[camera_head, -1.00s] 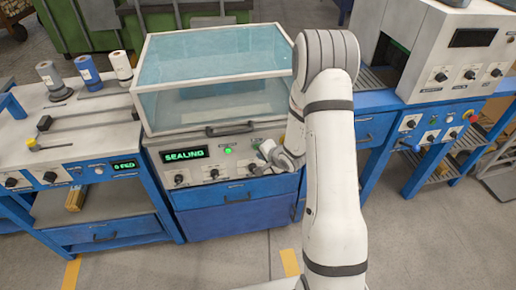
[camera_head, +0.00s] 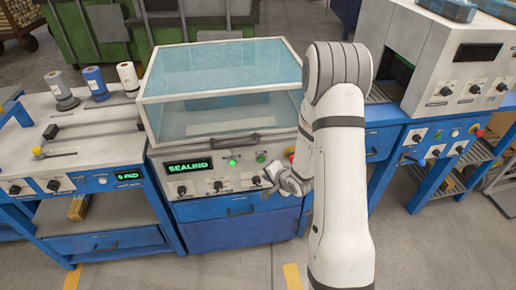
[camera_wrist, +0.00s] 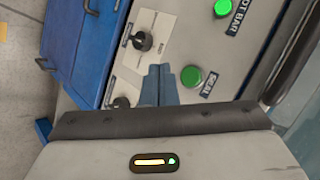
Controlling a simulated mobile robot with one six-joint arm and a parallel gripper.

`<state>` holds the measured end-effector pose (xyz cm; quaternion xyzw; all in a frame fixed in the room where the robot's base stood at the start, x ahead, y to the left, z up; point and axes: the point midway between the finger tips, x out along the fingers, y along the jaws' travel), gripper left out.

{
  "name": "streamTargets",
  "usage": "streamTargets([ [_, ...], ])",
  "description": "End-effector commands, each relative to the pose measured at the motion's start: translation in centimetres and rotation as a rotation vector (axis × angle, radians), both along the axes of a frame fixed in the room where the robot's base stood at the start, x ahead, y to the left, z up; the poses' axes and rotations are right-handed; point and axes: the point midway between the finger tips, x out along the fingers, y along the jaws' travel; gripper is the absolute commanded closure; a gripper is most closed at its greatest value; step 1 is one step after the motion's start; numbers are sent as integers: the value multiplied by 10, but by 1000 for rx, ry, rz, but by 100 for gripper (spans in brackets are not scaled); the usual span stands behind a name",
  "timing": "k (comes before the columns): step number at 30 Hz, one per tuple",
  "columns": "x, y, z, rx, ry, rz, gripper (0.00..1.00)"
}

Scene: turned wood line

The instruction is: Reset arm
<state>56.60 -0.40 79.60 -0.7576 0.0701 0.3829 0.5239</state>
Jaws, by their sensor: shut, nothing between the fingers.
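My arm reaches down in front of the sealing machine (camera_head: 225,185) in the head view. Its wrist is near the right end of the machine's control panel; the fingertips are hidden there. In the wrist view my gripper (camera_wrist: 162,72) shows its blue fingers together and empty, over the control panel. A green button (camera_wrist: 191,77) labelled SEAL is just right of the fingertips. Whether they touch the panel I cannot tell. The machine's display (camera_head: 188,166) is lit green and appears to read SEALING. Its clear lid (camera_head: 220,75) is down.
A bench with film rolls (camera_head: 94,83) stands on the left. A conveyor machine (camera_head: 440,55) with knobs stands on the right. A black knob (camera_wrist: 143,41) sits left of my fingers in the wrist view. Grey floor is clear in front.

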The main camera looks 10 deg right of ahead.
Motion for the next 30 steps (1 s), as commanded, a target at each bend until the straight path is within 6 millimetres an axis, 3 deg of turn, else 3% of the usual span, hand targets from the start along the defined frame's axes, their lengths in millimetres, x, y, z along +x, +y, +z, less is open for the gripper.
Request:
streamTargets([
  [8,1,-1,4,-15,-2,3,100],
  [11,1,-8,25,-113,-3,22,100],
  [17,-14,-27,84,-389,38,93,100],
  [23,-53,-38,145,-608,126,192,100],
  [30,-126,-33,206,-757,248,373,100],
])
